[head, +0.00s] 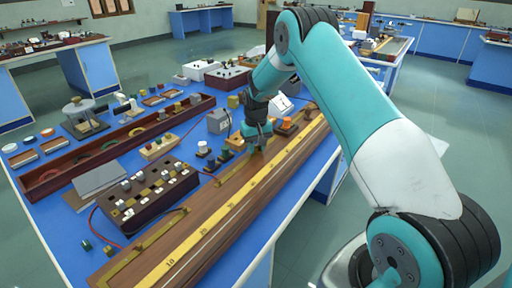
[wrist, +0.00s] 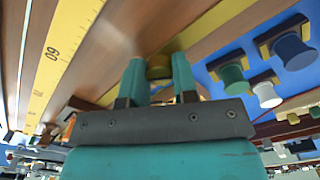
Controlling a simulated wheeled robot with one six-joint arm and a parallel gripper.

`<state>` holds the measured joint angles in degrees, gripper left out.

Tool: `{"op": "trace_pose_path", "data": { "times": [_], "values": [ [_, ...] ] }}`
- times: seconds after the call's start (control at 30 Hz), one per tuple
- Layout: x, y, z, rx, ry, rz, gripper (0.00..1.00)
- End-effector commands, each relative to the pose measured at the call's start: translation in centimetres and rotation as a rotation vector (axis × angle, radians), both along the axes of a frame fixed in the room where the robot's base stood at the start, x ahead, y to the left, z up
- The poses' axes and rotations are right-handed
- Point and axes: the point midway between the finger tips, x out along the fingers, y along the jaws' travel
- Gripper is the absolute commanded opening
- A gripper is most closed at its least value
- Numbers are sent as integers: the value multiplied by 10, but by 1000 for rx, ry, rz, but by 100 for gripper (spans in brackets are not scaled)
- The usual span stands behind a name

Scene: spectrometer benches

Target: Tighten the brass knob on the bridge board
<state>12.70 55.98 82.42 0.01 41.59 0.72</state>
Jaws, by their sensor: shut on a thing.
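The bridge board (head: 238,222) is a long wooden board with a yellow scale and brass strips, lying along the right side of the blue bench. My gripper (head: 257,147) reaches down to the board near its middle. In the wrist view, the brass knob (wrist: 159,68) sits between the two teal fingers of my gripper (wrist: 159,78), which are shut on it from both sides. The knob is at a brass strip on the board. In the head view the gripper hides the knob. I cannot tell how far the knob is turned.
A dark resistance box (head: 148,196) with a red lead stands left of the board. A grey block (head: 218,121) and several small terminals stand close to the gripper. In the wrist view, a green terminal (wrist: 234,80) and a white one (wrist: 266,94) are right of the fingers.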

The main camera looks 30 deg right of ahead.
Motion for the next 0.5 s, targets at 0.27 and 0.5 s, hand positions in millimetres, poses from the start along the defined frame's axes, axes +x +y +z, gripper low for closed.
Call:
{"op": "trace_pose_path", "data": {
  "times": [0.27, 0.5],
  "values": [
    [0, 0, 0, 0, 1, -263, 3],
    [0, 0, 0, 0, 1, -489, 3]
  ]
}}
